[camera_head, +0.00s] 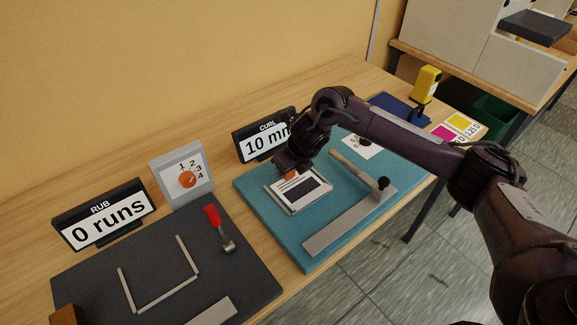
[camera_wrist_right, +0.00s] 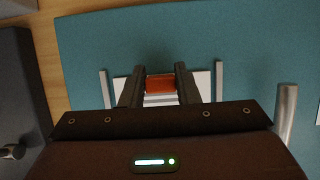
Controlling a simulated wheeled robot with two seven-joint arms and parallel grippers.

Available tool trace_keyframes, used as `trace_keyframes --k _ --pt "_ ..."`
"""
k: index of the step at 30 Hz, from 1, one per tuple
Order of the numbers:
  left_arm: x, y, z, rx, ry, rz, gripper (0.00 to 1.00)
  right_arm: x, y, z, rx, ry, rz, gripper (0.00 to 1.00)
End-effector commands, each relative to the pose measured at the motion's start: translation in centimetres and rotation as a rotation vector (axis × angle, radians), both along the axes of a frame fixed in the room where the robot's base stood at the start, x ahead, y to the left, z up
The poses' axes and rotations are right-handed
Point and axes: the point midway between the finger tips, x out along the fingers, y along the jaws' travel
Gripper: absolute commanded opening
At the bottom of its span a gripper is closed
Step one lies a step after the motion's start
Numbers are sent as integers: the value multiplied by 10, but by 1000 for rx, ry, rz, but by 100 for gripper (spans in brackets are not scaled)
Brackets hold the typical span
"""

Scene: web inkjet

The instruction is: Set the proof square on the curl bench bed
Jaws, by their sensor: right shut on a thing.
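The proof square (camera_head: 300,187), a white card with a dark block and an orange-red grip, is over the teal curl bench bed (camera_head: 262,192), between thin metal rails. My right gripper (camera_head: 288,172) is above its far left part, shut on the grip. In the right wrist view the gripper (camera_wrist_right: 160,84) has the red grip between its fingers. The white proof square (camera_wrist_right: 200,86) shows there between two rails, on the teal bed (camera_wrist_right: 255,50). I cannot tell whether the square touches the bed. My left gripper is not in view.
A "10 mm" CURL sign (camera_head: 262,142) stands behind the bed. A dark rub bed (camera_head: 190,255) with a red-handled lever (camera_head: 216,222) is at left.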

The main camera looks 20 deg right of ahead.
Motion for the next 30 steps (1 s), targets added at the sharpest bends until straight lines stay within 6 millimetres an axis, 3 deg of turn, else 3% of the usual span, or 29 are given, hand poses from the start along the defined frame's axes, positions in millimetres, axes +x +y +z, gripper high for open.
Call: trace_keyframes --k 2,3,8,20,30 --pt "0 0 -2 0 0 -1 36 0 0 -2 1 0 0 6" --pt "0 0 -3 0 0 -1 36 0 0 -2 1 0 0 30" --pt "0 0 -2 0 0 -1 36 0 0 -1 1 0 0 50" --pt "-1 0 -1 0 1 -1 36 -2 0 7 2 -2 2 50" --pt "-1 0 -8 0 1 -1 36 -27 -10 70 1 -5 3 50"
